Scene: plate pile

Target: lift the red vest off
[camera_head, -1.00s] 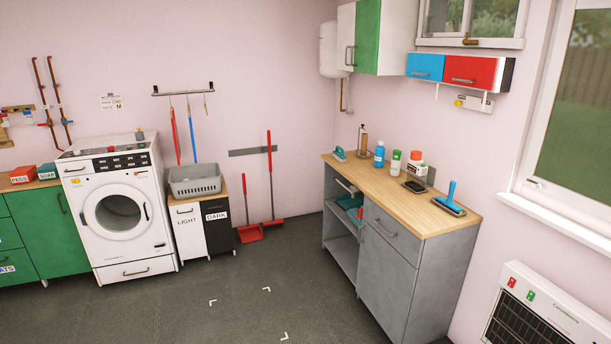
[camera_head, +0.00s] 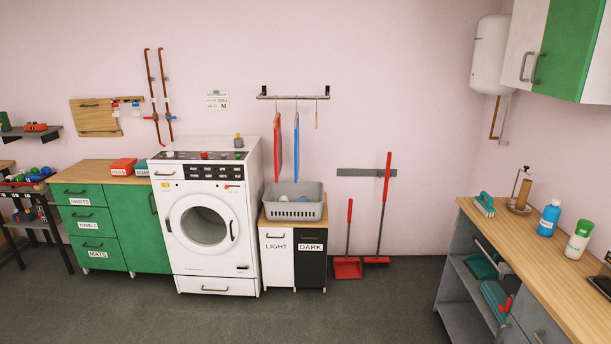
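The red vest (camera_head: 278,148) hangs edge-on from a rail (camera_head: 293,97) on the back wall, between the washing machine and the brooms. A blue vest (camera_head: 296,148) hangs just to its right on the same rail. An empty-looking hook or hanger (camera_head: 316,114) hangs at the rail's right end. The lower end of the red vest reaches down near the rim of a grey basket. Neither of my grippers shows in the view.
The grey basket (camera_head: 296,209) stands below the vests on a cabinet marked LIGHT and DARK (camera_head: 277,256). The washing machine (camera_head: 206,270) is to its left, a red dustpan (camera_head: 347,268) and broom (camera_head: 383,215) to its right. A grey workbench (camera_head: 466,206) stands at right. The floor (camera_head: 330,315) in front is clear.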

